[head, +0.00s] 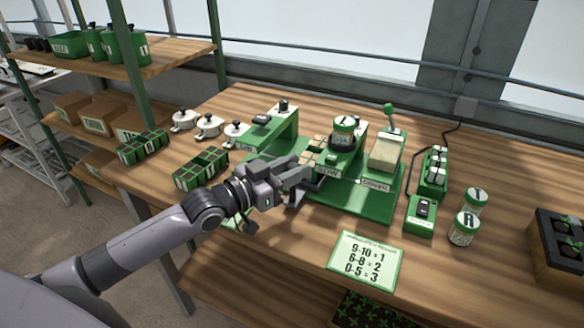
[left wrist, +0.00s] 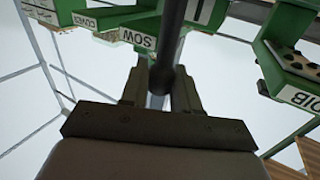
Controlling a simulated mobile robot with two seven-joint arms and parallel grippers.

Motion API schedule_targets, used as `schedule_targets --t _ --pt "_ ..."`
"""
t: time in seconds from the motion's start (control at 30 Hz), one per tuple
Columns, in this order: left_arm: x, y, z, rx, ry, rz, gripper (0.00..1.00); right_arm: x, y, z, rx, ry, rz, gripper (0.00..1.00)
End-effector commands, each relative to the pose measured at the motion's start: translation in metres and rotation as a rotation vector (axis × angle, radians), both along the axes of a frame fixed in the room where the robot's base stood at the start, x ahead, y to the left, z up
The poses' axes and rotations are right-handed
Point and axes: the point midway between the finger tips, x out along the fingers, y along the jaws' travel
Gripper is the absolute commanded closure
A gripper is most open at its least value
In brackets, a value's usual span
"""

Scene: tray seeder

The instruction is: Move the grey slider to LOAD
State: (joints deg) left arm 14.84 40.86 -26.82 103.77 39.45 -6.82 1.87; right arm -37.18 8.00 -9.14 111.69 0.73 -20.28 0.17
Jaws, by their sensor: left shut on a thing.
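My left gripper (head: 300,172) reaches in from the left to the front of the green machine (head: 352,202), beside its SOW sign (head: 328,172). In the left wrist view the fingers (left wrist: 160,92) are closed around a dark grey rod (left wrist: 173,42), which appears to be the handle of the grey slider. The slider's body is mostly hidden by my gripper. The SOW sign (left wrist: 138,42) shows upside down close beyond the fingers. I cannot make out a LOAD mark. My right gripper is in neither view.
The DIB station (left wrist: 298,96) and COVER station (head: 384,160) flank SOW. Lidded pots (head: 208,125) and a green cell tray (head: 201,168) stand left. A control box (head: 420,212), labelled jars (head: 465,228) and a rule card (head: 364,259) lie right and in front.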

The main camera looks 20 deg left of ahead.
Motion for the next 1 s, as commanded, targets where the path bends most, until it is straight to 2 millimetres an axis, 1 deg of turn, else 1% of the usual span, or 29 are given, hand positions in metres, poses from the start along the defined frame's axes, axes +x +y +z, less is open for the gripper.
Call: schedule_targets --t 0.17,0.2,0.23,0.27,0.53,0.67,0.77,1.0 --pt "0.000 0.000 0.000 0.001 0.000 0.000 1.00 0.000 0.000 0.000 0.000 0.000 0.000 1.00" --pt "0.000 0.000 0.000 0.001 0.000 0.000 0.66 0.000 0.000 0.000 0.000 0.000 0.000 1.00" --pt "0.000 0.000 0.000 0.001 0.000 0.000 0.57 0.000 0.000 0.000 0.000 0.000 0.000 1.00" --pt "0.000 0.000 0.000 0.001 0.000 0.000 0.51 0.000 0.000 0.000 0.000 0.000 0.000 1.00" --pt "0.000 0.000 0.000 0.000 0.000 0.000 0.51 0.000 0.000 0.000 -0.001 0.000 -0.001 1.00" --pt "-0.005 0.003 -0.001 0.001 0.002 0.000 0.51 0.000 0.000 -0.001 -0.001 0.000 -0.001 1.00" --pt "-0.013 0.007 -0.002 0.001 0.002 0.000 0.51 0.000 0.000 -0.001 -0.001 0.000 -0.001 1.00" --pt "-0.041 0.022 -0.002 0.003 0.003 -0.001 0.51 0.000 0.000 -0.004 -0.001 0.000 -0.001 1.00"
